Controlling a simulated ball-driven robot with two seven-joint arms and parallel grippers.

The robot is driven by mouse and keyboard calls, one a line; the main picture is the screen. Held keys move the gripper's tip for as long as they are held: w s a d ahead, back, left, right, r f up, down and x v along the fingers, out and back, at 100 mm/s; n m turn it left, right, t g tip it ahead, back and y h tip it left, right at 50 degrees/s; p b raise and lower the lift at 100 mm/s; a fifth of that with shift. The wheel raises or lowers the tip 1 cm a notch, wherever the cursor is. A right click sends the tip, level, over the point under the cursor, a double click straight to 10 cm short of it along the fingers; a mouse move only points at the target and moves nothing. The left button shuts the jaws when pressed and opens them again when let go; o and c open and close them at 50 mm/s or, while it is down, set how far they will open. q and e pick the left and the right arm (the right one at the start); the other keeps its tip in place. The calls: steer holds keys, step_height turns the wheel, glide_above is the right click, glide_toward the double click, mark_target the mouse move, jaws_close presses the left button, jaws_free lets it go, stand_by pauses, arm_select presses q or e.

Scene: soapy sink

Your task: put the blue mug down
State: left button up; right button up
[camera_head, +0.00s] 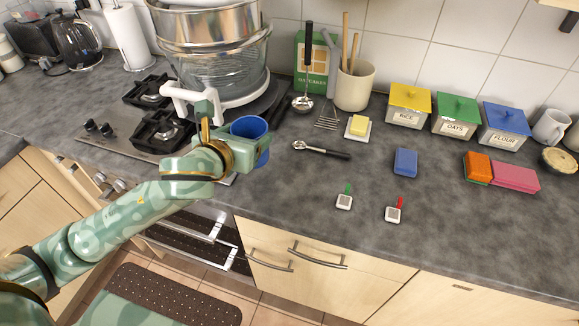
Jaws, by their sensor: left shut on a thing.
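The blue mug (262,157) shows at the end of my left arm, over the counter edge beside the stove. My left gripper (232,140) is shut on the mug; the gripper body hides the mug's left side and part of its front. The mug looks upright, with its open top facing up. I cannot tell whether its base touches the counter. My right gripper is not in view.
A pot stack (215,60) and the stove (140,130) stand left. Labelled boxes (455,117) line the back.

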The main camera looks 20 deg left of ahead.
arm_select(q)
steer(key=w+d+f+b, duration=0.3)
steer(key=w+d+f, duration=0.1)
steer(key=d+f, duration=0.2)
steer(key=shift+w+f, duration=0.25)
steer(key=shift+f, duration=0.3)
steer(key=f+b, duration=0.1)
steer(key=f, duration=0.1)
steer(key=f+b, duration=0.1)
steer(key=f, duration=0.1)
steer(key=shift+w+d+b, duration=0.15)
steer(key=shift+d+b, duration=0.15)
steer(key=shift+r, duration=0.2)
steer(key=o, duration=1.2)
steer(key=p+v, duration=0.3)
steer(key=v, duration=0.9)
steer(key=shift+p, duration=0.4)
